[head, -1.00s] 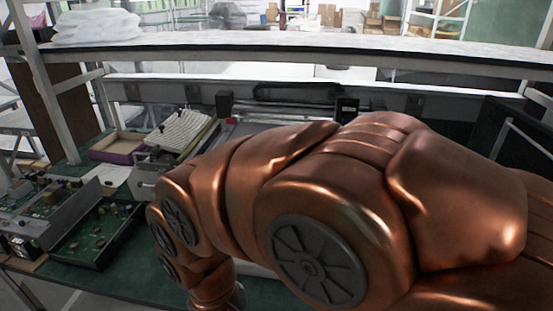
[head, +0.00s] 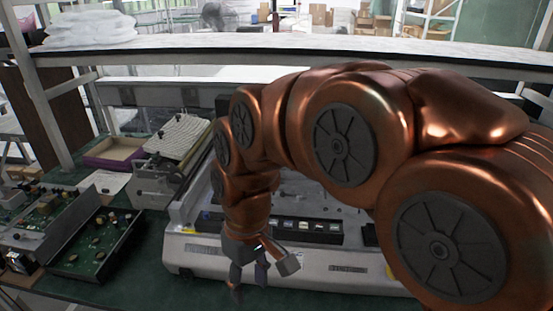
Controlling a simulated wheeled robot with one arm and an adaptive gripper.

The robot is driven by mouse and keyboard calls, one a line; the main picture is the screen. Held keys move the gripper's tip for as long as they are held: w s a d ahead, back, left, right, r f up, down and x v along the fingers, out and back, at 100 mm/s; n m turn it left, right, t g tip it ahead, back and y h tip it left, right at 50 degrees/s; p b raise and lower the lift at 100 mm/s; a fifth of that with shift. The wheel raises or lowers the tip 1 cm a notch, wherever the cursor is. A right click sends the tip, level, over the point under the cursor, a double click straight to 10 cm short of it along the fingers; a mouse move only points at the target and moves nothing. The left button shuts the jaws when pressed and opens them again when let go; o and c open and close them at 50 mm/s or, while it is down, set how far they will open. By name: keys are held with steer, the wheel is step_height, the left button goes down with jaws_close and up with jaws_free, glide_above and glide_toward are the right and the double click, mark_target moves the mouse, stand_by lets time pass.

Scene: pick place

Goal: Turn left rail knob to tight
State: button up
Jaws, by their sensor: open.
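My gripper (head: 252,280) hangs fingers-down in front of the front face of a large grey-white machine (head: 205,258). Its dark fingers are spread apart, with nothing visible between them. The machine has a dark strip with several buttons (head: 305,226) along its front. I cannot make out the left rail knob clearly. My copper arm covers much of the machine's middle and right, and its rear part is hidden.
A fixture with a ribbed top (head: 178,137) stands left of the machine. Further left are a shallow tray (head: 113,148) and an open box with a green circuit board (head: 95,245). A white shelf (head: 250,45) spans the back. Green bench top (head: 140,282) is bare at front left.

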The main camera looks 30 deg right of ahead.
steer(key=w+d+r+n+t+y+p, duration=0.1)
steer(key=w+d+r, duration=0.15)
steer(key=w, duration=0.55)
steer(key=w+d+r+n+y, duration=0.1)
steer(key=w+d+r+n, duration=0.15)
steer(key=w, duration=0.55)
steer(key=w+d+r+n+t+y+p, duration=0.1)
steer(key=w+d+r, duration=0.15)
steer(key=w, duration=0.65)
steer(key=w+d+f+n+t+p, duration=0.15)
steer(key=w+d, duration=0.25)
steer(key=d, duration=0.4)
steer(key=w+d+f, duration=0.2)
steer(key=w+d, duration=0.1)
steer(key=d, duration=0.6)
steer(key=w+d+f+n+t, duration=0.15)
steer(key=w+d, duration=0.25)
steer(key=d, duration=0.4)
steer(key=shift+g+h, duration=0.4)
steer(key=shift+p+x, duration=1.3)
steer(key=shift+x, duration=2.8)
jaws_close()
